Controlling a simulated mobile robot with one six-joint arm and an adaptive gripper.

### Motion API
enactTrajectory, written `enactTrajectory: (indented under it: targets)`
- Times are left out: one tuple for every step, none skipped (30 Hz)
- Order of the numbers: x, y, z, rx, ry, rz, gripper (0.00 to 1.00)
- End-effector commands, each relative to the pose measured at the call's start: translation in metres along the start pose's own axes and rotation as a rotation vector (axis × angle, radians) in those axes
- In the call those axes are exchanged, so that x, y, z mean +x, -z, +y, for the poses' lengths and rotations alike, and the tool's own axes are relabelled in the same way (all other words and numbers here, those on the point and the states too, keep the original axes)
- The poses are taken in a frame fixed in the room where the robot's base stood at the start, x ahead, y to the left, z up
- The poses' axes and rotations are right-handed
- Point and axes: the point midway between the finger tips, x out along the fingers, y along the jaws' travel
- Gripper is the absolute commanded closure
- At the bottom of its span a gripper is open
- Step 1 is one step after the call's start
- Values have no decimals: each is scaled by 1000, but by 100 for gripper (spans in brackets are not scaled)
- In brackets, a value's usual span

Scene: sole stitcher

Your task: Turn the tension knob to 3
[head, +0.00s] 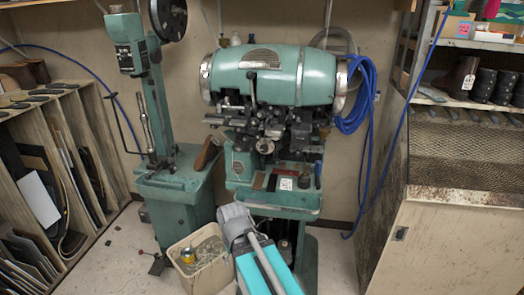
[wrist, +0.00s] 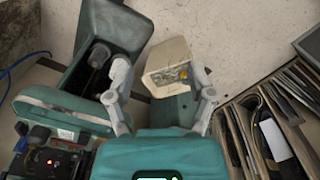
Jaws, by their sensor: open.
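The green sole stitcher (head: 272,75) stands in the middle of the head view. A small round metal, knob-like part (head: 265,146) sits at its front, below the drum. I cannot tell which part is the tension knob, and no scale or number is readable. My gripper (wrist: 161,82) shows in the wrist view with its two grey fingers spread and nothing between them. It is over the floor area, apart from the machine. In the head view my arm rises in front of the machine's base.
A pale bin (head: 200,262) stands left of my arm, and it also shows in the wrist view (wrist: 166,60). A green post machine (head: 176,185) is at left, beside a wooden rack (head: 88,150). A blue hose (head: 365,95) hangs at right near a wooden cabinet (head: 440,245).

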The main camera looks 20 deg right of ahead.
Motion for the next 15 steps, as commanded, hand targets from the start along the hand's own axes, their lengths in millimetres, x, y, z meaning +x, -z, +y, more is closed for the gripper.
enactTrajectory:
  targets:
    - [1, 2, 2, -3, -7, 5, 13]
    - [1, 4, 3, -6, -13, 9, 13]
    - [2, 7, 6, -11, -25, 16, 13]
    - [3, 10, 8, -16, -38, 23, 13]
    - [3, 13, 11, -22, -51, 31, 13]
    - [4, 18, 20, -28, -75, 44, 13]
    - [5, 23, 25, -37, -95, 55, 13]
    - [6, 28, 30, -47, -118, 68, 13]
    - [7, 36, 38, -66, -154, 86, 13]
    - [7, 42, 44, -80, -184, 101, 13]
    - [7, 49, 51, -98, -217, 116, 13]
    - [7, 59, 60, -123, -264, 137, 13]
    - [7, 67, 68, -145, -303, 153, 13]
    - [6, 75, 76, -167, -343, 169, 13]
    - [4, 86, 86, -200, -400, 189, 13]
